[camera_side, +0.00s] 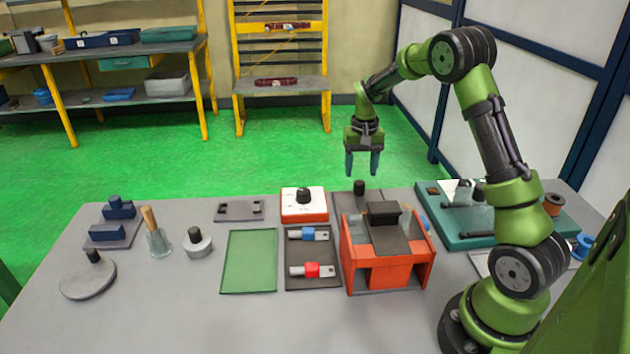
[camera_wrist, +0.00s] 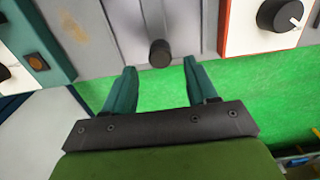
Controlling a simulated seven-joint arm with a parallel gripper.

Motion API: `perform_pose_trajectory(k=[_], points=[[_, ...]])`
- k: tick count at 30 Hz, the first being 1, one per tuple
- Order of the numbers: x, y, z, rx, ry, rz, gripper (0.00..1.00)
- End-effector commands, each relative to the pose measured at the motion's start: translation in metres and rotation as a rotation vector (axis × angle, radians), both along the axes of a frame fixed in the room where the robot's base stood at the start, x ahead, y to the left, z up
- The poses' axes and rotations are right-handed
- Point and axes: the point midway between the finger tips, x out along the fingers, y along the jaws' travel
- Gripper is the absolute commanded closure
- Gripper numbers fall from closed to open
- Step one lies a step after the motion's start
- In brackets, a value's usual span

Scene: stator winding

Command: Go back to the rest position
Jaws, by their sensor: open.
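My gripper (camera_side: 361,163) hangs above the far edge of the table, its two teal fingers pointing down. The fingers are spread apart with nothing between them, so it is open and empty. In the wrist view my gripper (camera_wrist: 160,80) also shows both fingers apart. Beyond the fingertips there is a dark round knob (camera_wrist: 160,53) on a grey plate. In the side view this black knob (camera_side: 359,188) stands below the gripper, and the fingers are well clear of it.
An orange machine (camera_side: 389,265) stands below the gripper, nearer the camera. A white box with a dial (camera_side: 304,205) is left of it. A tray with blue and red parts (camera_side: 312,276), a green mat (camera_side: 249,262) and a teal board (camera_side: 460,213) lie on the grey table (camera_side: 200,320).

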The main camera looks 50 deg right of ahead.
Motion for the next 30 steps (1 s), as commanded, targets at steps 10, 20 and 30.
perform_pose_trajectory(k=[10,20,30], points=[[0.0,0.0,0.005,0.0,0.0,-0.001,0.43],[-0.025,0.042,0.022,0.034,-0.052,0.017,0.43],[-0.09,0.152,0.107,0.058,-0.301,0.174,0.43]])
